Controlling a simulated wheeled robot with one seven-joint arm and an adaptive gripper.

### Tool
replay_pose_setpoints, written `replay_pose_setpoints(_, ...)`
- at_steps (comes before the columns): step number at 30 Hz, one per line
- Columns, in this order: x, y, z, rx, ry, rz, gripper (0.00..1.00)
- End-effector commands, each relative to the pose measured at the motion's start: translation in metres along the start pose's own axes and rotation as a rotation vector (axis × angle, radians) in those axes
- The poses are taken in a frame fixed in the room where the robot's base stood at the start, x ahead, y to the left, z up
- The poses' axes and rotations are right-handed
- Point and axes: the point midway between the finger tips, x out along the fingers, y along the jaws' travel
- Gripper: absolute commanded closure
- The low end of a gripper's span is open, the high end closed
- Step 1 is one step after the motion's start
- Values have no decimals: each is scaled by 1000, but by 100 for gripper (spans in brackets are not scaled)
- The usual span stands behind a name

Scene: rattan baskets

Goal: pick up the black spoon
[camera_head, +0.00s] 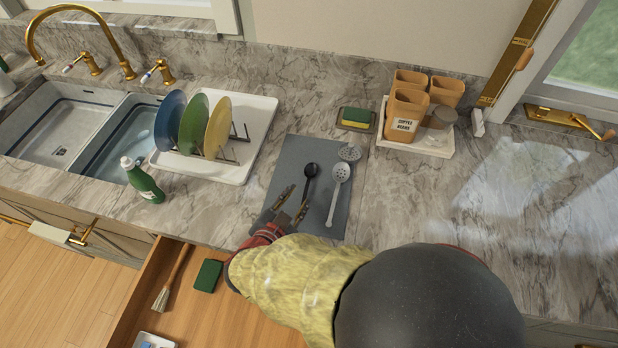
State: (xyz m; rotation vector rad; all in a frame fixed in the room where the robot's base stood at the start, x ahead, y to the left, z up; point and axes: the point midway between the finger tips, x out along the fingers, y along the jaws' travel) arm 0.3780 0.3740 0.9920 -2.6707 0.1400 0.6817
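The black spoon (311,170) lies on a grey mat (280,168) on the marble counter. Its round bowl points toward the back and its thin handle runs toward the front. My gripper (292,199) is over the front of the mat, with its two fingers spread apart. Nothing shows between the fingers except the mat and perhaps the handle's end.
A dish rack (236,150) with plates stands left. A tray with orange canisters (404,113) stands back right. An open drawer (160,263) is below.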

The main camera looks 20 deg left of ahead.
Motion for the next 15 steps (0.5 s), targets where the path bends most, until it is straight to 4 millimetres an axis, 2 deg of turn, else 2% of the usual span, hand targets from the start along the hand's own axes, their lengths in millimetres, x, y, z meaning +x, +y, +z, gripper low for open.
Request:
replay_pose_setpoints(5,8,7,5,-9,20,20,70)
replay_pose_setpoints(15,47,4,5,-7,20,19,70)
